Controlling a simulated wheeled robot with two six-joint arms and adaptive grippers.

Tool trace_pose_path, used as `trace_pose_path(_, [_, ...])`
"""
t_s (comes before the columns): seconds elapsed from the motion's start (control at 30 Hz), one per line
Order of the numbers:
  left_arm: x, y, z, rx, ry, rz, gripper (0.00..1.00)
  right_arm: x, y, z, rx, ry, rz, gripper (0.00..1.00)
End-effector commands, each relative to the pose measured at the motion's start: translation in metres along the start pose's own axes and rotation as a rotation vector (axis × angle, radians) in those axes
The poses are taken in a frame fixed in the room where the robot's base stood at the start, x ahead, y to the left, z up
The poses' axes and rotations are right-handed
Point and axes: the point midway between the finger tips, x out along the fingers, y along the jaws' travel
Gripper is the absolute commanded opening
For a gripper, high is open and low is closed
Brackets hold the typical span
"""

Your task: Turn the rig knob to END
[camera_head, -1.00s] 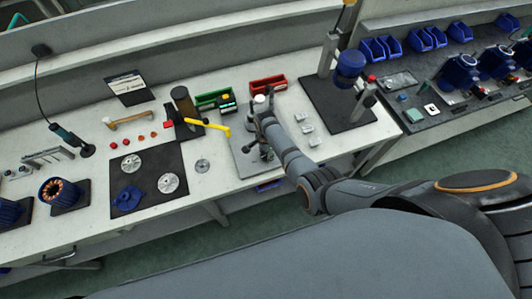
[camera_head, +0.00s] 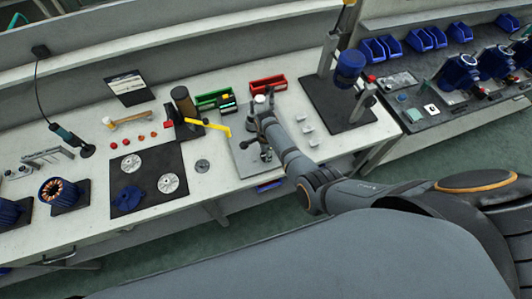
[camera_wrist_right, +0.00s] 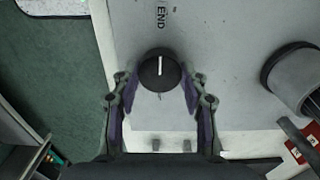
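The rig knob (camera_wrist_right: 159,68) is round and black with a white line in the right wrist view. Its line lies along the direction of the END label (camera_wrist_right: 161,17), printed on the grey plate above it. My right gripper (camera_wrist_right: 159,82) is open, with one finger on each side of the knob and narrow gaps visible. In the head view my right arm reaches over the rig's grey plate (camera_head: 244,161) on the bench, and the knob is hidden there. My left gripper is not in view.
A grey cylinder (camera_wrist_right: 297,78) stands right of the knob in the wrist view. In the head view a yellow-handled tool (camera_head: 208,127) lies left of the plate. Green (camera_head: 213,99) and red (camera_head: 268,84) bins stand behind. A black mat (camera_head: 150,205) holds parts.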

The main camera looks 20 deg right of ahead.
Motion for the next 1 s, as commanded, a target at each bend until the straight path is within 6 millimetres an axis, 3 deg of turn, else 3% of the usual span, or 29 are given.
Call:
trace_pose_path(0.03, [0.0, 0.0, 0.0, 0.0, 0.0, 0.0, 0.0, 0.0, 0.0, 0.0, 0.0, 0.0, 0.0, 0.49])
trace_pose_path(0.17, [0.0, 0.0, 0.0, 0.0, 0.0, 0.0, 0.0, 0.0, 0.0, 0.0, -0.001, 0.0, 0.0, 0.67])
trace_pose_path(0.57, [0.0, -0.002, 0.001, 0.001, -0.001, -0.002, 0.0, -0.006, -0.001, 0.0, -0.001, 0.0, -0.002, 0.67])
trace_pose_path(0.67, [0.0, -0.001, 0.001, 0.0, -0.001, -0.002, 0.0, -0.021, -0.001, 0.001, -0.001, -0.001, -0.003, 0.67])
trace_pose_path(1.0, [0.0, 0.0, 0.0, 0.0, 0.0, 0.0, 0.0, -0.099, -0.001, 0.0, 0.0, -0.001, -0.004, 0.67])
